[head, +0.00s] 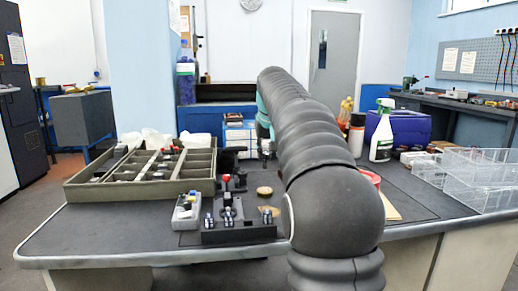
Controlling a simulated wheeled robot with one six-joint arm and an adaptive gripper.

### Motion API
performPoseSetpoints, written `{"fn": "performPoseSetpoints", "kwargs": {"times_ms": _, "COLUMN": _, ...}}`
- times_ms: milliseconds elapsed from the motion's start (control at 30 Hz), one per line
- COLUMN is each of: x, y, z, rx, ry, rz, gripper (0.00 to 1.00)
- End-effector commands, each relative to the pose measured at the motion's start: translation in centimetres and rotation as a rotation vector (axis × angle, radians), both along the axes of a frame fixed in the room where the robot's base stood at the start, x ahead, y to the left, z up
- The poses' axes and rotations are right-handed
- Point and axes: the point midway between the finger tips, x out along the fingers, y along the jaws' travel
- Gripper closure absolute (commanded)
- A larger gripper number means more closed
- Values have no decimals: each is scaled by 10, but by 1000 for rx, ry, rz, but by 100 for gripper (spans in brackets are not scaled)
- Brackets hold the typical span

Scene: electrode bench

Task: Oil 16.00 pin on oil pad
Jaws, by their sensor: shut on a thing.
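My gripper (265,149) is small and dark beyond the bench's middle, beside my arm, which hides part of it. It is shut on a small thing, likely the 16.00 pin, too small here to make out. I cannot tell for sure which is the oil pad. My gripper is apart from both, behind them in the picture. No size marking can be read.
A divided olive tray (90,191) with several parts stands at the left. A black fixture (240,231) with a red-topped post and a grey box (187,212) sit at the front. A spray bottle (382,132), blue container (408,125) and clear trays (480,187) stand right.

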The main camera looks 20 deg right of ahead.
Motion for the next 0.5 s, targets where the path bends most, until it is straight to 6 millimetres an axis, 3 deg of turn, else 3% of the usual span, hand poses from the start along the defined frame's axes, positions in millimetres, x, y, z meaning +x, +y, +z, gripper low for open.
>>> {"fn": "performPoseSetpoints", "kwargs": {"times_ms": 500, "x": 0, "y": 0, "z": -36, "rx": -1, "ry": -2, "rz": 0, "gripper": 100}}
